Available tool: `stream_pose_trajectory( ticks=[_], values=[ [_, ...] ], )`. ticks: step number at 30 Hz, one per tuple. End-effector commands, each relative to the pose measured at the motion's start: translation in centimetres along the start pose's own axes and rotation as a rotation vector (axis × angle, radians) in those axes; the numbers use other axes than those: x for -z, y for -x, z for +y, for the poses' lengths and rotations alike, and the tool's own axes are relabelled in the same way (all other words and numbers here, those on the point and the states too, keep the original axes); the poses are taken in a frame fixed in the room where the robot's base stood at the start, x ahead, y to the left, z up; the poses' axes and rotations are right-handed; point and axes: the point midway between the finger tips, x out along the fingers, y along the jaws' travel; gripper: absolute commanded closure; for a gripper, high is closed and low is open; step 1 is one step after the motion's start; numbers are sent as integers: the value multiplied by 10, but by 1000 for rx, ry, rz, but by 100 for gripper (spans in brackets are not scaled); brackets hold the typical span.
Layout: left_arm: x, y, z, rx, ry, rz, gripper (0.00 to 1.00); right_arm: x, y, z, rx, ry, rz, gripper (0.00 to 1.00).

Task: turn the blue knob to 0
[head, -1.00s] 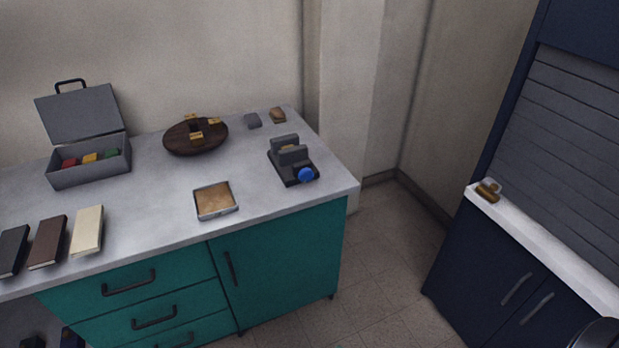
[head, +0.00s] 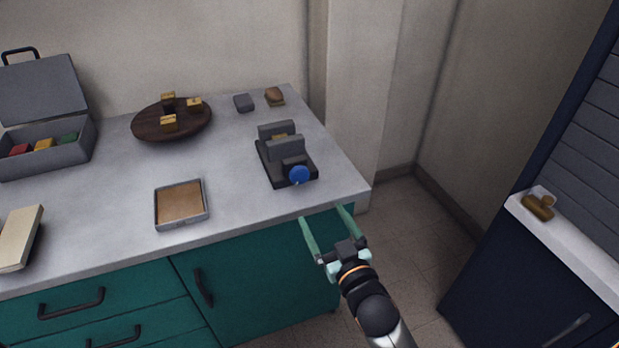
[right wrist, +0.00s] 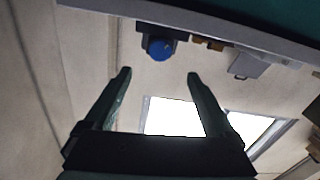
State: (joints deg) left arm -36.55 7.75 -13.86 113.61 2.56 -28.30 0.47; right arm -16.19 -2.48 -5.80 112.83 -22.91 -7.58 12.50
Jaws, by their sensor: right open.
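The blue knob (head: 299,174) is on the front of a dark vise-like device (head: 284,153) near the right end of the grey counter. A small light mark shows at the knob's lower edge; no scale is readable. My right gripper (head: 322,212) is open and empty, in front of the counter's edge, nearer to me than the knob and apart from it. In the right wrist view the knob (right wrist: 160,48) lies beyond the open fingers (right wrist: 157,75), roughly between them. My left gripper is not in view.
On the counter (head: 235,205) are a cork-coloured tray (head: 181,203), a round wooden board (head: 150,127) with brass pieces, an open grey case (head: 45,150) and a cream block (head: 20,238). Two small blocks lie behind the device. A dark cabinet (head: 500,290) stands at right.

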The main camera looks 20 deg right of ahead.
Motion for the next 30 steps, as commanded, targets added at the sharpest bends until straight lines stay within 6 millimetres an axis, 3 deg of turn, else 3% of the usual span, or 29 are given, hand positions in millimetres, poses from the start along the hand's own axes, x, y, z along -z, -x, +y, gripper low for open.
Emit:
stream_pose_trajectory(
  ticks=[8, 21, 30],
  values=[
    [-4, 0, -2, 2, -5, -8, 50, 3, -25, 0, -1, 2, 9, 11],
    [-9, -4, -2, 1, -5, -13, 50, 2, -100, 0, 0, 1, 6, 11],
    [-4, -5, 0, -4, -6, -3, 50, 1, -124, 0, -1, 1, 4, 11]
  ],
)
